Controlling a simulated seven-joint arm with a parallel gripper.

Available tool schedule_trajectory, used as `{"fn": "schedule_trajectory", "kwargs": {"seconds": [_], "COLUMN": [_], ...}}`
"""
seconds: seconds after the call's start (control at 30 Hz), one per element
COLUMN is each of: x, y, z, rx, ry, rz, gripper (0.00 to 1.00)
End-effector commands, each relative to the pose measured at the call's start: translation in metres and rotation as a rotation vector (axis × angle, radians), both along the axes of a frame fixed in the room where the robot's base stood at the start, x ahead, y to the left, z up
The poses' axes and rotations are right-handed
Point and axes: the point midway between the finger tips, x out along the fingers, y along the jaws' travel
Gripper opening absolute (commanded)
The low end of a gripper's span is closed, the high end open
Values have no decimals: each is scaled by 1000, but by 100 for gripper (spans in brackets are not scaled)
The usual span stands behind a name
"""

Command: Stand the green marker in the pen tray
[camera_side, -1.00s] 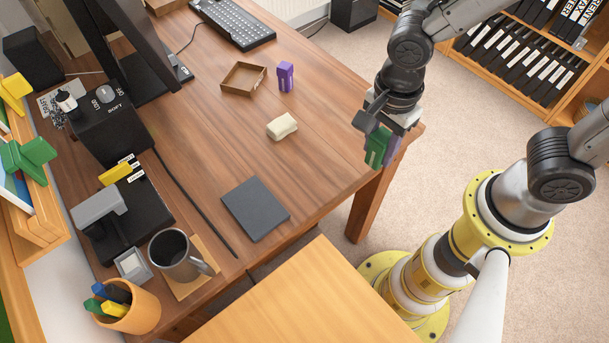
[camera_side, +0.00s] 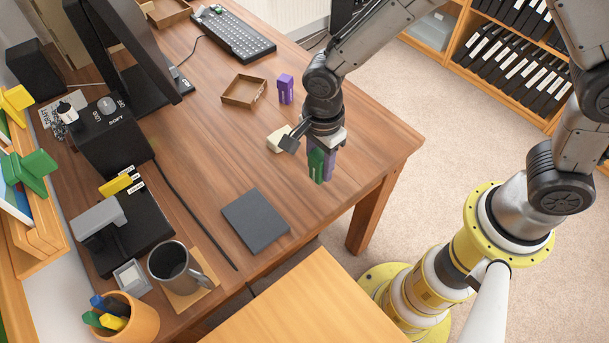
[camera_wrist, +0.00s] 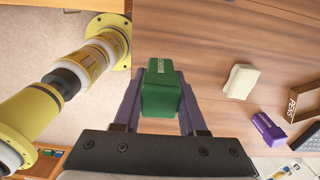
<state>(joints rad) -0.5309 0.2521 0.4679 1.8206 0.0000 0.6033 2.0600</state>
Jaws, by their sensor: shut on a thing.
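The green marker (camera_side: 316,166) is a dark green block held between the fingers of my gripper (camera_side: 322,168), above the right part of the desk. In the wrist view the marker (camera_wrist: 161,90) sits between the two purple-grey fingers (camera_wrist: 160,105), its label partly readable. My gripper is shut on it. The pen tray (camera_side: 243,91) is a small open brown box on the desk, left of and behind my gripper. In the wrist view its edge, lettered "PENS" (camera_wrist: 293,104), shows at the right. It looks empty in the side view.
A cream block (camera_side: 278,139) lies left of my gripper. A dark flat pad (camera_side: 255,221), a mug (camera_side: 172,266) and an orange pen cup (camera_side: 132,318) are nearer the front. The desk between pad and tray is clear.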

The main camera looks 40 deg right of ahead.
Motion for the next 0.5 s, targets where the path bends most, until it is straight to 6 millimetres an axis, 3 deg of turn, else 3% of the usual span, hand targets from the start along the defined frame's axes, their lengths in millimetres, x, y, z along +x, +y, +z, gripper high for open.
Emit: {"fn": "schedule_trajectory", "kwargs": {"seconds": [0.13,0.5], "x": [14,29], "y": [8,17], "z": [-19,-43], "rx": [0,0], "ry": [0,1], "rz": [0,0], "gripper": [0,0]}}
